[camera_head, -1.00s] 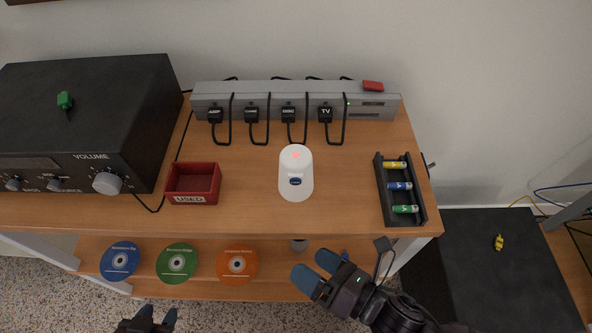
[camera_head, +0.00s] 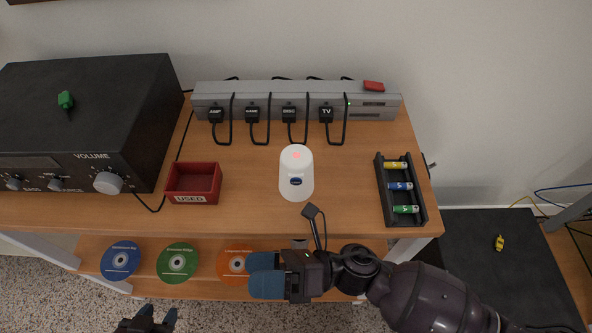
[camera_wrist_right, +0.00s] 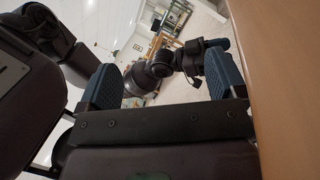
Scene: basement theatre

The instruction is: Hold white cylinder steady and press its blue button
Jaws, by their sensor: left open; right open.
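The white cylinder (camera_head: 295,166) stands upright on the wooden table, with a red glow on its top. Its dark blue button (camera_head: 296,181) faces the front. My right gripper (camera_head: 254,275) is open and empty, in front of the table edge and below the cylinder in the picture. Its blue fingers partly cover the orange disc. In the right wrist view the fingers (camera_wrist_right: 163,80) are apart with nothing between them. My left gripper (camera_head: 158,314) is open at the bottom edge, mostly cut off, well away from the cylinder.
A red "USED" box (camera_head: 194,183) stands left of the cylinder and a black battery tray (camera_head: 415,219) right of it. Behind is a grey power strip (camera_head: 230,91) with several plugs. A black amplifier (camera_head: 120,90) fills the left. Discs (camera_head: 177,263) lie on the lower shelf.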

